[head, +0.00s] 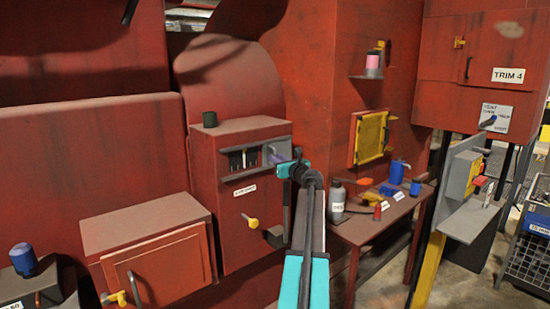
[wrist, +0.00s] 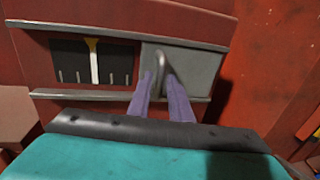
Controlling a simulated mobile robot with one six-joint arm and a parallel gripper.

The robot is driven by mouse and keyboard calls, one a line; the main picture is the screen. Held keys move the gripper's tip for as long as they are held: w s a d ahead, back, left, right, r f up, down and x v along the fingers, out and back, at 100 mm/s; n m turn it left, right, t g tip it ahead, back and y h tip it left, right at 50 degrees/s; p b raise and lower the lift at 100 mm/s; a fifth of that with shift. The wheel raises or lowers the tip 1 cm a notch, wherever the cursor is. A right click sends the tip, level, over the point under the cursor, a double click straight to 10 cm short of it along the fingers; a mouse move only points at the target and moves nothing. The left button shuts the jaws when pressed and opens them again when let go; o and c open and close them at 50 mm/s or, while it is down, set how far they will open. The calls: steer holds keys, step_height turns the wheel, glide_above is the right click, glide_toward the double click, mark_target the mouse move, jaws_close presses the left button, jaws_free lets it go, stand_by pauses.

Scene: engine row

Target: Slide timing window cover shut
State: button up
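The timing window is a dark slot with white tick marks and a pale pointer (wrist: 93,60), on the red engine housing. Its grey sliding cover (wrist: 205,68) sits to the right of the slot, between two rails, and the dark scale is uncovered. A grey handle (wrist: 159,62) stands out from the cover's left part. My gripper (wrist: 160,82) has its two purple fingers on either side of the handle. Whether they press on it cannot be told.
A yellow knob (head: 252,222) sticks out below the window. To the right, a bench (head: 375,228) holds a grey bottle (head: 337,201), a blue mug (head: 397,172) and small items.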

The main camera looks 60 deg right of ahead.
steer(key=shift+x, duration=1.05)
jaws_close()
